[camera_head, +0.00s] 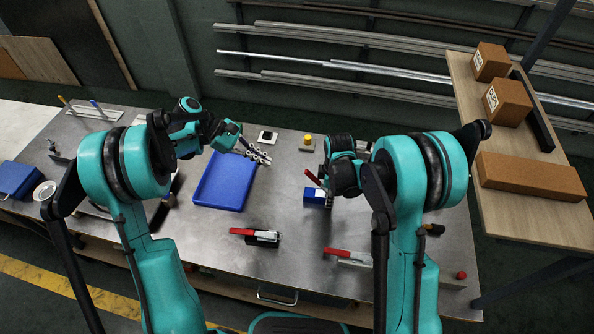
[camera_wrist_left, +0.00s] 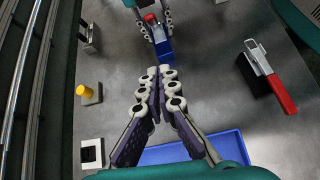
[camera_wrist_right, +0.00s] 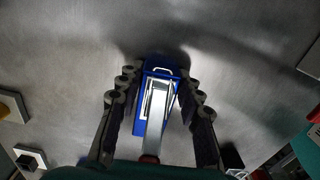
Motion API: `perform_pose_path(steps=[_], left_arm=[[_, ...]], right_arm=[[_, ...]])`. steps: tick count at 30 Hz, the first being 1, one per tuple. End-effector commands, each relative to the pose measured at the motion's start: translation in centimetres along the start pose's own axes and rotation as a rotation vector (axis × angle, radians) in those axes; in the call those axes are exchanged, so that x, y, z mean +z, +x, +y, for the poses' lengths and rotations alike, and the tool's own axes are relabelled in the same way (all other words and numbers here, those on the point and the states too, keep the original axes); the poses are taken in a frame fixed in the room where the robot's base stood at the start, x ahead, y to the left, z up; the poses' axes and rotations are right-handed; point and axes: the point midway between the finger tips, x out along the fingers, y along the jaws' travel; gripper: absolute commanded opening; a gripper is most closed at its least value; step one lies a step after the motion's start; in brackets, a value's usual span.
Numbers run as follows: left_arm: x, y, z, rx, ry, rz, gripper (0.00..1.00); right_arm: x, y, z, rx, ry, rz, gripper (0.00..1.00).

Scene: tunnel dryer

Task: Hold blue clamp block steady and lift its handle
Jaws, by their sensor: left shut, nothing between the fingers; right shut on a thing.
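The blue clamp block (camera_head: 314,197) stands on the metal table, right of centre in the head view. Its red-ended handle (camera_head: 313,178) slants up to the left from it. In the right wrist view the block (camera_wrist_right: 172,68) sits between the fingers of my right gripper (camera_wrist_right: 159,80), which is shut on its sides; a silver lever runs along its top. My left gripper (camera_head: 266,158) is shut and empty, above the table to the left of the block. In the left wrist view its fingertips (camera_wrist_left: 158,72) point towards the block (camera_wrist_left: 163,47), with a gap between them.
A blue tray (camera_head: 222,190) lies below and left of my left gripper. Two red-handled clamps (camera_head: 262,236) (camera_head: 350,256) are nearer the front edge. A yellow-knobbed block (camera_head: 307,144) and a small white-and-black piece (camera_head: 267,137) stand behind. Brown boxes (camera_head: 508,101) sit on the right shelf.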

Motion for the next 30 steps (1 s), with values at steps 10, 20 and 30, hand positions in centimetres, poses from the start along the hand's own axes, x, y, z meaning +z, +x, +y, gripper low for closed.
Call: perform_pose_path(steps=[10,20,30], left_arm=[[-0.4,1.6,-0.2,0.006,-0.126,-0.026,0.00],[-0.2,8.6,-0.1,0.006,-0.123,-0.026,0.00],[3.2,10.5,0.3,0.008,-0.125,-0.025,0.00]], right_arm=[[0.0,0.0,0.0,0.000,0.000,0.000,0.00],[0.0,0.0,0.0,0.000,0.000,0.000,0.00],[0.0,0.0,0.0,0.000,0.000,0.000,0.00]])
